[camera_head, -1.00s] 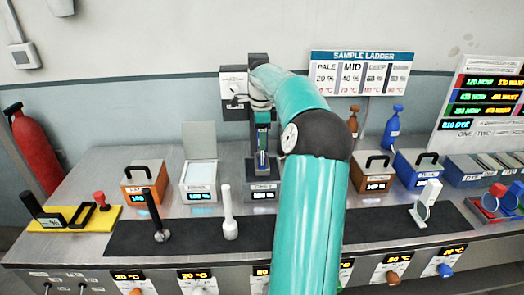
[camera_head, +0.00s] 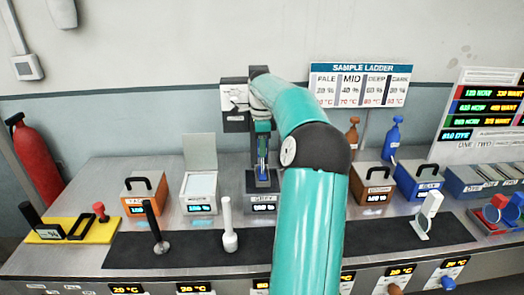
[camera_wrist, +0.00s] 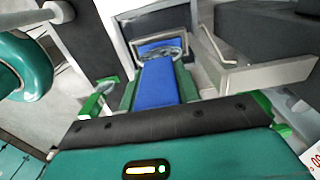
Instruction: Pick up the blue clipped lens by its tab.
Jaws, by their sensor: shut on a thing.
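The blue clipped lens (camera_wrist: 158,82) shows in the wrist view as a flat blue tab, with a grey-rimmed end that has blue inside it. My gripper (camera_wrist: 157,92) is shut on the blue tab, with green finger parts on both sides. In the head view, my gripper (camera_head: 262,135) points down above a small dark station (camera_head: 263,204) at the middle of the bench. A narrow blue strip (camera_head: 262,155) shows between its fingers there. The lens's lower end is small in the head view, and I cannot tell whether it touches the station.
An orange box (camera_head: 146,192) and a white-topped box (camera_head: 199,188) stand left of the station; brown (camera_head: 372,185) and blue (camera_head: 418,180) boxes stand right. A white handled lens (camera_head: 428,214) is on the dark mat (camera_head: 330,236). Red and blue lenses (camera_head: 505,209) stand far right.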

